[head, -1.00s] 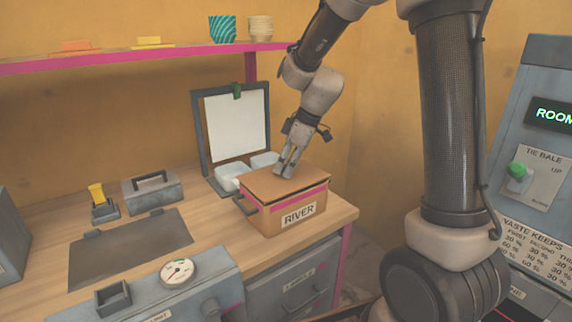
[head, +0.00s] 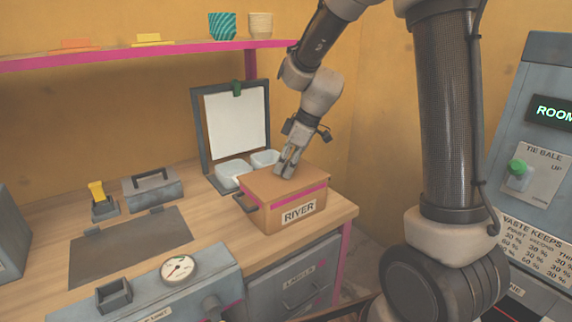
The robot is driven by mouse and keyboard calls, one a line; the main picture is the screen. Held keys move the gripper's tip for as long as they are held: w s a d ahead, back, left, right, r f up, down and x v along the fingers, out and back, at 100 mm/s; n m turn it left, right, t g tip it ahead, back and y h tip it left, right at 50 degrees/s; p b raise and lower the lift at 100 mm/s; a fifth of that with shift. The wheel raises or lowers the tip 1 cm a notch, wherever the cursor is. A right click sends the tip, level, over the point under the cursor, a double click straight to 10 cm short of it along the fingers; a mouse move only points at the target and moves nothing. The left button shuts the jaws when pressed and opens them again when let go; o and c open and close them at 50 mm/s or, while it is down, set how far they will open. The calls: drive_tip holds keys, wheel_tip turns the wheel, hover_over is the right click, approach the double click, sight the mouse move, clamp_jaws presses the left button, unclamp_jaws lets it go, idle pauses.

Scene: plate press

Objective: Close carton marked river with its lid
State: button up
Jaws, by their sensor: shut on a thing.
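The brown carton marked RIVER (head: 299,212) stands near the right end of the wooden counter. It has a pink band under its top edge and a dark handle on its left side. Its flat brown lid (head: 262,185) lies over the top and looks level, seated on the carton. My gripper (head: 285,172) points down over the middle of the lid, shut on the lid's grip, which the fingers mostly hide.
White tubs (head: 232,170) and an upright framed board (head: 236,125) stand just behind the carton. A grey toolbox (head: 153,188) and a dark mat (head: 130,236) lie to the left. The pink shelf (head: 140,58) runs along the wall above.

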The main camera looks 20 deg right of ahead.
idle(0.3)
drive_tip(key=o, duration=1.1)
drive_tip(key=o, duration=0.5)
drive_tip(key=shift+r, duration=3.5)
clamp_jaws()
